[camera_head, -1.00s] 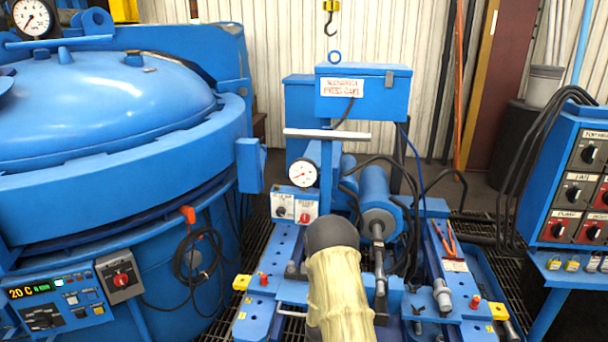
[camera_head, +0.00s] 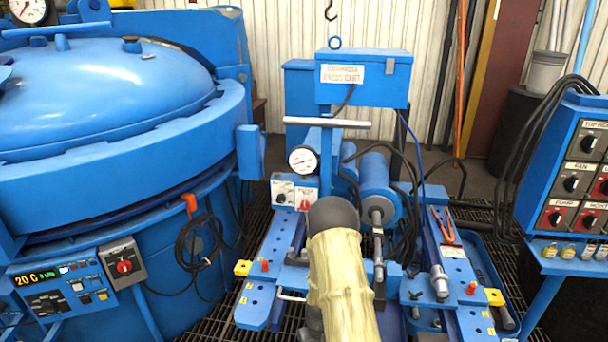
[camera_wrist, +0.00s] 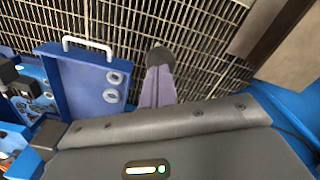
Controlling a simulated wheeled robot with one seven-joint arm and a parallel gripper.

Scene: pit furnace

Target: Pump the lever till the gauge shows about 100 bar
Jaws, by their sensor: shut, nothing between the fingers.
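A round white pressure gauge (camera_head: 302,159) with a red needle stands on the blue press cart (camera_head: 364,92). Its scale is too small to read. A pale horizontal bar (camera_head: 327,122) crosses just above the gauge; I cannot tell whether it is the pump lever. In the wrist view my gripper (camera_wrist: 159,56) is shut and empty, its fingers over the floor grating and clear of the blue plate beside it. In the head view my arm hides the gripper and part of the cart's front.
A big blue furnace (camera_head: 110,135) fills the left. A switch cabinet (camera_head: 545,185) stands at the right. A blue cylinder (camera_head: 376,190) and dark hoses sit on the cart. In the wrist view a blue plate with a white handle (camera_wrist: 88,46) lies left of my fingers.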

